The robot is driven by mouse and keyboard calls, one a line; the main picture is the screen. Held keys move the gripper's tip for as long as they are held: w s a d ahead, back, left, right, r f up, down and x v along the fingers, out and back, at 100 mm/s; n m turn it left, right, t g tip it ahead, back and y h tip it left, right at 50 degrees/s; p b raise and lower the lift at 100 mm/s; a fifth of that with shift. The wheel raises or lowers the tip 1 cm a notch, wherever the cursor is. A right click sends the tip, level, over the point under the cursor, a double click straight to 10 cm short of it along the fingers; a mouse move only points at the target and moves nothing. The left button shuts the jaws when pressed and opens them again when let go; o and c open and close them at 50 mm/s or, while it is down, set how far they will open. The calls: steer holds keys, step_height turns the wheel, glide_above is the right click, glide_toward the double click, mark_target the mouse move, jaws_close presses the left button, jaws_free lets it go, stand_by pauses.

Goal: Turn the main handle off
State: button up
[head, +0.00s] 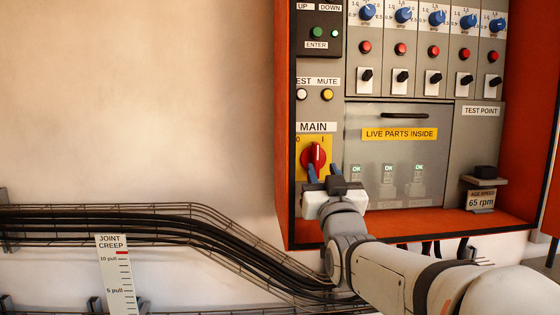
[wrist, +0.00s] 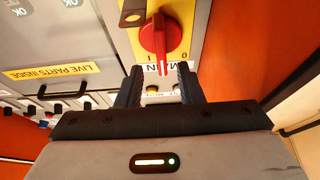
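The main handle (head: 316,155) is a red rotary knob on a yellow plate (head: 301,171) under the MAIN label, with 0 at the left and I at the right. It stands nearly upright, its tip nearer the I. The wrist view shows the red handle (wrist: 158,38) upside down, its white-marked tip between I and 0. My gripper (head: 324,171) is just below and in front of the handle, fingers parted. In the wrist view, my gripper (wrist: 160,76) is open and empty, the handle's tip lined up between the fingertips. I see no clear contact.
A grey cover marked LIVE PARTS INSIDE (head: 399,134) is right of the handle. Test and mute buttons (head: 327,95) sit above. The orange cabinet frame (head: 284,130) edges the panel at left. A cable tray (head: 100,222) runs along the wall at lower left.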

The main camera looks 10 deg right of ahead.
mark_target(317, 160)
steer(key=shift+p+x, duration=0.4)
steer(key=shift+x, duration=1.95)
steer(key=shift+a, duration=0.1)
steer(key=shift+c, duration=0.2)
jaws_close()
